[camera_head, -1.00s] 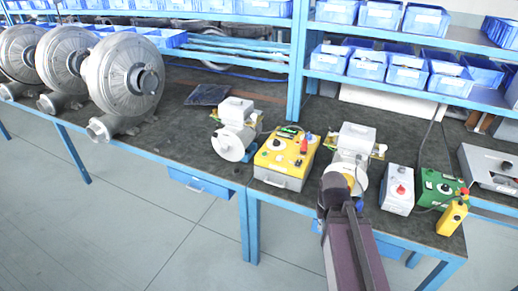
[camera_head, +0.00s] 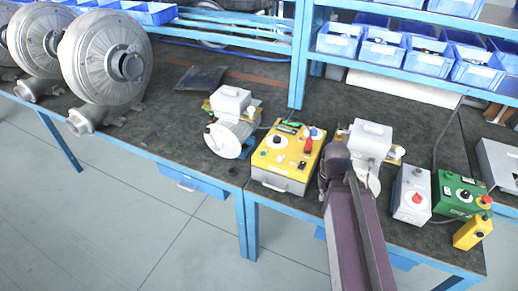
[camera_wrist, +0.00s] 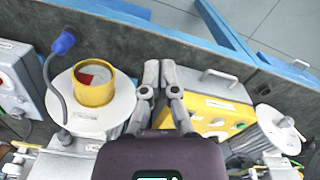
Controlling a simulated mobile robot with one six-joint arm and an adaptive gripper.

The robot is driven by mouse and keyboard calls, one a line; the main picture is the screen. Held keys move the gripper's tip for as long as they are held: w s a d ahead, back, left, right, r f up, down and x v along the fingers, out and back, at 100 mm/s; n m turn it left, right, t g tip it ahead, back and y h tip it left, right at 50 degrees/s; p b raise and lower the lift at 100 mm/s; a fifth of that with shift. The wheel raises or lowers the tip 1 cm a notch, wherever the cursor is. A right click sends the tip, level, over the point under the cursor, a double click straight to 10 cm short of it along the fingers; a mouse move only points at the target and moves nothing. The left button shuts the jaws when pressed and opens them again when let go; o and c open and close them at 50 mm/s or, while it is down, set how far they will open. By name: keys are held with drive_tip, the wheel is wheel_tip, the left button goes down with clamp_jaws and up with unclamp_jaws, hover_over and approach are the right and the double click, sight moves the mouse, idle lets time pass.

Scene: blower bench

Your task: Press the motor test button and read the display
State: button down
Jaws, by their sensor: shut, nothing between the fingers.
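A yellow test box (camera_head: 272,171) stands on the bench with a small greenish display (camera_head: 288,127), a red switch (camera_head: 308,146), a blue knob and other round controls on top. The display's reading is too small to make out. I cannot tell which control is the motor test button. My gripper (camera_wrist: 159,66) is shut and empty. In the wrist view, it is over the bench between a motor unit with a yellow ring (camera_wrist: 95,88) and the yellow box (camera_wrist: 208,105).
White motor units stand left (camera_head: 231,101) and right (camera_head: 371,135) of the yellow box. To the right are a grey box with a red button (camera_head: 411,207), a green box (camera_head: 452,205) and a yellow pendant (camera_head: 466,236). Large grey blowers (camera_head: 105,75) stand left; blue bins (camera_head: 478,66) sit behind.

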drive_tip(key=shift+w+d, duration=0.35)
drive_tip(key=shift+d, duration=0.05)
drive_tip(key=shift+d, duration=0.1)
wheel_tip(320, 180, up, 4)
drive_tip(key=n+t+h+b, duration=0.1)
drive_tip(key=t+h+b, duration=0.1)
drive_tip(key=t+h, duration=0.45)
hover_over(263, 154)
drive_tip(key=shift+t+y, duration=0.25)
drive_tip(key=shift+f, duration=0.2)
wheel_tip(263, 154, down, 8)
drive_tip(key=b, duration=0.8)
drive_tip(key=shift+f, duration=0.25)
